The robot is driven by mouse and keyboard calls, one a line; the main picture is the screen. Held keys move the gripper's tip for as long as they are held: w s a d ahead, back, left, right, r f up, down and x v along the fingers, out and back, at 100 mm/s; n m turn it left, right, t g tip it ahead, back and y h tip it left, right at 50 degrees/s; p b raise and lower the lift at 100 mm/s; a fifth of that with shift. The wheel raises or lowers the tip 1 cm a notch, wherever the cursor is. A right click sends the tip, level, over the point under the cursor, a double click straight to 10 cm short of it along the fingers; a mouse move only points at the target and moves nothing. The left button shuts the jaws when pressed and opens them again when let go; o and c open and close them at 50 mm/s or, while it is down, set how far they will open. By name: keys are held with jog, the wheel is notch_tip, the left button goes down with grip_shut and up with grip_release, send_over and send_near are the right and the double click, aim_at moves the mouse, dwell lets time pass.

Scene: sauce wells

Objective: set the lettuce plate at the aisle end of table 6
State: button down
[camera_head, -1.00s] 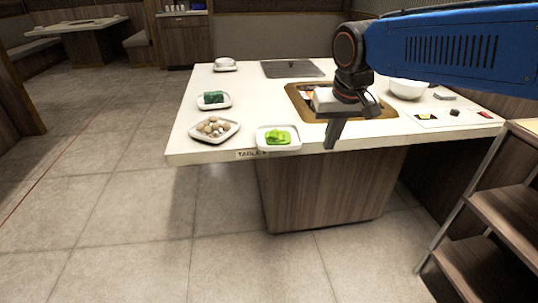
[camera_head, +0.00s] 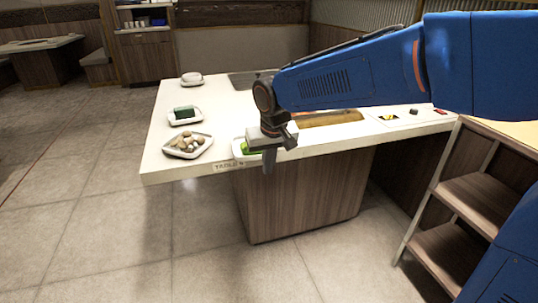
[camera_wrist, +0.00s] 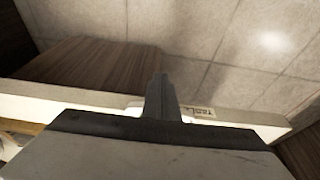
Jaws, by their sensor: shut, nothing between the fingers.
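The lettuce plate (camera_head: 239,147), a white square plate with green leaves, sits at the front edge of the white table (camera_head: 160,160). The table's edge label starts with "TABLE"; its number is not readable. My gripper (camera_head: 268,168) is shut and empty, just in front of the plate and the table edge, partly hiding the plate in the head view. In the wrist view my gripper's fingers (camera_wrist: 161,98) point down past the table edge beside the label (camera_wrist: 202,112). Whether the fingers touch the plate or the edge cannot be told.
A plate of round mushroom-like pieces (camera_head: 188,146), a plate with a dark green item (camera_head: 185,116) and a white dish (camera_head: 191,79) line the table's left side. A wooden shelf cart (camera_head: 450,190) stands at right. The floor (camera_head: 100,230) at left is clear.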

jog(key=shift+w+a+f, duration=0.1)
jog(key=shift+w+a, duration=0.1)
jog(key=shift+w, duration=0.5)
jog(key=shift+w+a+f, duration=0.1)
jog(key=shift+w+a, duration=0.05)
jog(key=shift+w, duration=0.5)
jog(key=shift+w+a+f, duration=0.1)
jog(key=shift+w+a, duration=0.1)
jog(key=shift+w, duration=0.5)
jog(key=shift+w+a+r, duration=0.1)
jog(key=shift+w+a, duration=0.1)
jog(key=shift+w, duration=0.5)
jog(key=shift+w+a, duration=0.2)
jog(key=shift+w, duration=0.5)
